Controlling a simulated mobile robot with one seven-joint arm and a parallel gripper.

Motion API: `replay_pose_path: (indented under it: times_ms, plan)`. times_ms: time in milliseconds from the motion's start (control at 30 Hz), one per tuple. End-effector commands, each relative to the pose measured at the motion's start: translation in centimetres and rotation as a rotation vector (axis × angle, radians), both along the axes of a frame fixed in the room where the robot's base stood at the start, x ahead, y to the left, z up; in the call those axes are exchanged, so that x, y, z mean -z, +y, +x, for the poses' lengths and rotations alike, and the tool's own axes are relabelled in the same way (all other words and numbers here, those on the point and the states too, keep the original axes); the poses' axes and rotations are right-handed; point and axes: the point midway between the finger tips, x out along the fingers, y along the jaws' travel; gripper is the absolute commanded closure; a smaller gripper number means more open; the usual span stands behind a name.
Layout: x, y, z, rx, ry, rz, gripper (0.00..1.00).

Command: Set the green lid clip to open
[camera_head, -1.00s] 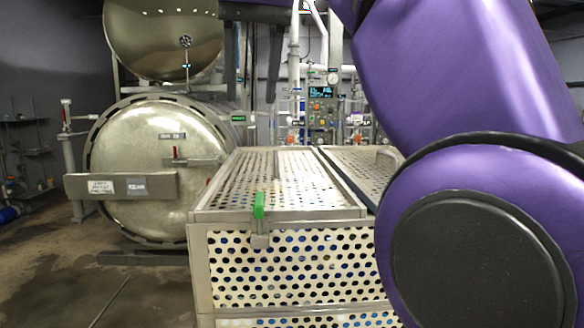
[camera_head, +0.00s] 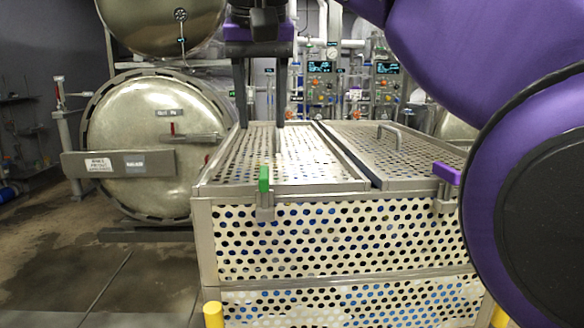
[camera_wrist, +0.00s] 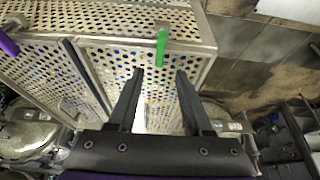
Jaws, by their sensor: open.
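The green lid clip (camera_head: 264,178) is on the front top edge of a perforated metal basket (camera_head: 203,240). The clip also shows in the wrist view (camera_wrist: 161,48), just beyond the fingertips. My gripper (camera_head: 261,138) is open and empty, its two dark fingers pointing down over the perforated lid (camera_head: 318,172), behind the clip. In the wrist view the clip lies roughly in line with the gap between the fingers (camera_wrist: 160,72). The fingers look apart from the clip; their height above the lid is hard to tell.
A purple clip (camera_head: 446,173) is on the same front edge to the right. A second lid with a handle (camera_head: 390,134) adjoins on the right. A round autoclave door (camera_head: 150,145) stands at the left. Yellow posts (camera_head: 213,314) stand at the basket's front corners.

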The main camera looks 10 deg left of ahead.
Motion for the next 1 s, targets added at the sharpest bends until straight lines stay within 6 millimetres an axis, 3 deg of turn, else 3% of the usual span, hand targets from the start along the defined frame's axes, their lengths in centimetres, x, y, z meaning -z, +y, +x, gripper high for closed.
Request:
replay_pose_path:
  times_ms: [33,100,400,600,900,1000]
  plan:
    - [1.9,0.1,0.5,0.001,0.004,-0.003,0.50]
    - [3.3,0.2,1.0,0.001,0.004,-0.003,0.50]
    - [8.2,0.7,3.1,0.000,0.003,-0.002,0.50]
    - [9.5,0.9,3.7,0.000,0.002,0.000,0.50]
    - [9.6,0.9,3.8,0.000,0.001,0.000,0.50]
    - [9.6,0.9,3.8,0.000,0.001,0.000,0.66]
